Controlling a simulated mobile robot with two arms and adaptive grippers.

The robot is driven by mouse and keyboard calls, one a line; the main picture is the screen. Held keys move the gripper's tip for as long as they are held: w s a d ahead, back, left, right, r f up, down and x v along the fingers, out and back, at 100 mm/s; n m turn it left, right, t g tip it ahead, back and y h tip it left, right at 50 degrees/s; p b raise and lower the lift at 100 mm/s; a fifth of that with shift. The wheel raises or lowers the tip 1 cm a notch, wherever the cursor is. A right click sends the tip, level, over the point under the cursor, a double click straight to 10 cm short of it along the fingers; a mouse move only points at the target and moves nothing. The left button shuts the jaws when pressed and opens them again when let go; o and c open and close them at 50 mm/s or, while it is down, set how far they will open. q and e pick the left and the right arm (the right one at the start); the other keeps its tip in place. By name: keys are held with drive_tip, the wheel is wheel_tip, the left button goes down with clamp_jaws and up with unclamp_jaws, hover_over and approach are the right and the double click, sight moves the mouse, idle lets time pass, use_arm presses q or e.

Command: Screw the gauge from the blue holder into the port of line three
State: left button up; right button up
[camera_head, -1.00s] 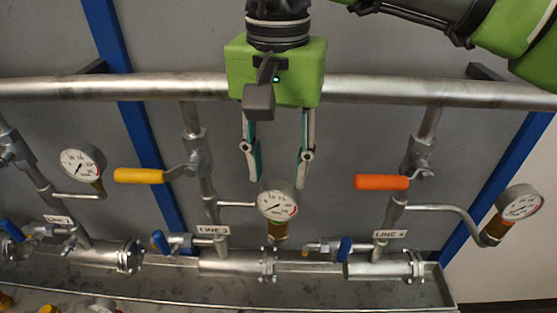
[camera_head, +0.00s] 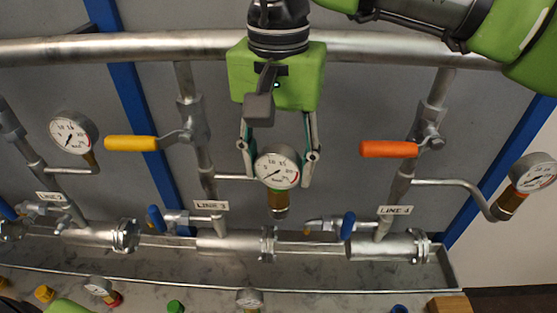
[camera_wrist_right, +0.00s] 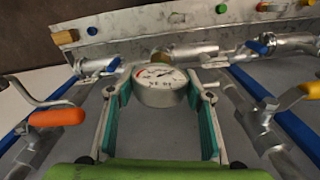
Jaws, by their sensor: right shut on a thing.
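A round white-faced gauge (camera_head: 278,168) with a brass stem (camera_head: 278,199) stands upright at the side pipe of line three, beside the "LINE 3" label (camera_head: 211,205). My right gripper (camera_head: 278,170) reaches down from above, its two fingers on either side of the gauge's dial and shut on it. The right wrist view shows the gauge (camera_wrist_right: 160,88) between the green-padded fingers. The thread in the port is too small to make out. A blue ring-like piece (camera_head: 399,309), perhaps the blue holder, shows at the bottom edge. My left gripper is not clearly seen.
A yellow valve handle (camera_head: 132,143) and an orange one (camera_head: 389,149) flank the gripper. Other gauges sit on line two (camera_head: 73,132) and line four (camera_head: 534,173).

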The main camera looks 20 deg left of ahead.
drive_tip(key=shift+o, duration=0.2)
drive_tip(key=shift+w+r+m, duration=0.1)
drive_tip(key=shift+m, duration=0.5)
drive_tip(key=m, duration=0.2)
drive_tip(key=shift+m, duration=0.3)
clamp_jaws()
drive_tip(key=o, duration=1.3)
unclamp_jaws()
drive_tip(key=shift+o, duration=1)
drive_tip(key=shift+r, duration=0.1)
wheel_tip(320, 180, up, 12)
drive_tip(key=shift+f, duration=0.1)
